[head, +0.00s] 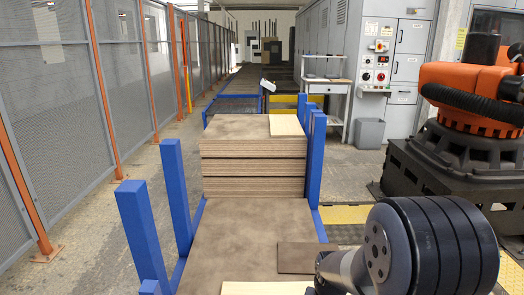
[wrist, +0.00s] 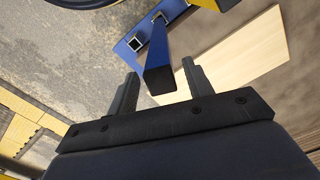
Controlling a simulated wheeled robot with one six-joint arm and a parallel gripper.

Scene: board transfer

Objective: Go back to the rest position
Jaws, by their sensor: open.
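My gripper (wrist: 160,67) is open in the wrist view, its two dark fingers apart with no board between them. A blue post (wrist: 157,50) shows between the fingers; I cannot tell how far beyond them it is. A pale board (wrist: 245,55) lies beyond the right finger. In the head view, a pale board (head: 265,289) and a small dark brown board (head: 298,256) lie on the near brown surface (head: 240,235). The far stack of brown boards (head: 253,175) carries another pale board (head: 286,125). My gripper is hidden in the head view.
Blue posts (head: 144,232) (head: 316,155) stand along both sides of the stacks. A mesh fence (head: 70,100) runs along the left. An orange and black robot (head: 470,95) stands at right. A white side table (head: 327,88) and cabinets are farther back. Floor at left is clear.

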